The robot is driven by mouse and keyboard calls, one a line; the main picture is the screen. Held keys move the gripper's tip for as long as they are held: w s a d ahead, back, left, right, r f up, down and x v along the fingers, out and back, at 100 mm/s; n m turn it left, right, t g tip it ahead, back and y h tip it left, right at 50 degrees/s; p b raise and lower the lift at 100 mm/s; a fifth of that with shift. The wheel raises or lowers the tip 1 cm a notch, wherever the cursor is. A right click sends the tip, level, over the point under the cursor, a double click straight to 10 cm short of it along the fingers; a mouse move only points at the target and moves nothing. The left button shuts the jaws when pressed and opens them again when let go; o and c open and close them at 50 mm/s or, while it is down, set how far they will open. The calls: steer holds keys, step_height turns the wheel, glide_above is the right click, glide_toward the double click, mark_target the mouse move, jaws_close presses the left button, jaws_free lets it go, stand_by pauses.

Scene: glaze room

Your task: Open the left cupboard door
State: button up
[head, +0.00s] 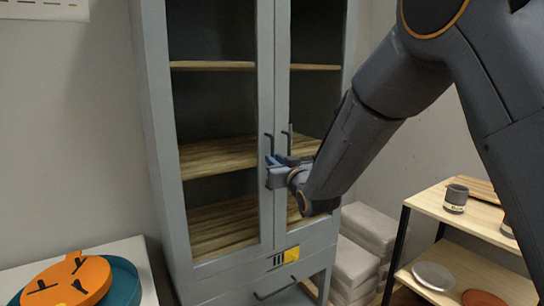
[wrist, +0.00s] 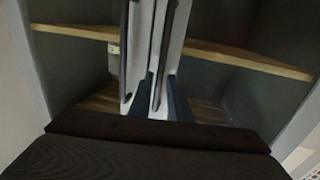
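The grey cupboard has a left door (head: 266,90) and a right door (head: 282,90), both with glass panes, and both look shut. The left door's dark bar handle (head: 269,146) also shows in the wrist view (wrist: 125,50). The right door's handle (head: 290,139) stands close beside it and also shows in the wrist view (wrist: 166,50). My gripper (head: 282,163) is at the lower ends of the handles. In the wrist view its blue fingers (wrist: 161,98) are apart, with the right handle between them and the left handle outside, to their left. Contact cannot be told.
Below the doors is a drawer front with a yellow label (head: 292,254) and a handle. A table with an orange disc (head: 75,283) stands at left. A shelf rack (head: 425,205) with a cup (head: 456,198) and stacked pale blocks (head: 370,228) stand at right.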

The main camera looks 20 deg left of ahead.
steer(key=shift+p+x, duration=0.3)
steer(key=shift+x, duration=1.25)
steer(key=shift+c, duration=0.3)
jaws_close()
steer(key=shift+s, duration=0.15)
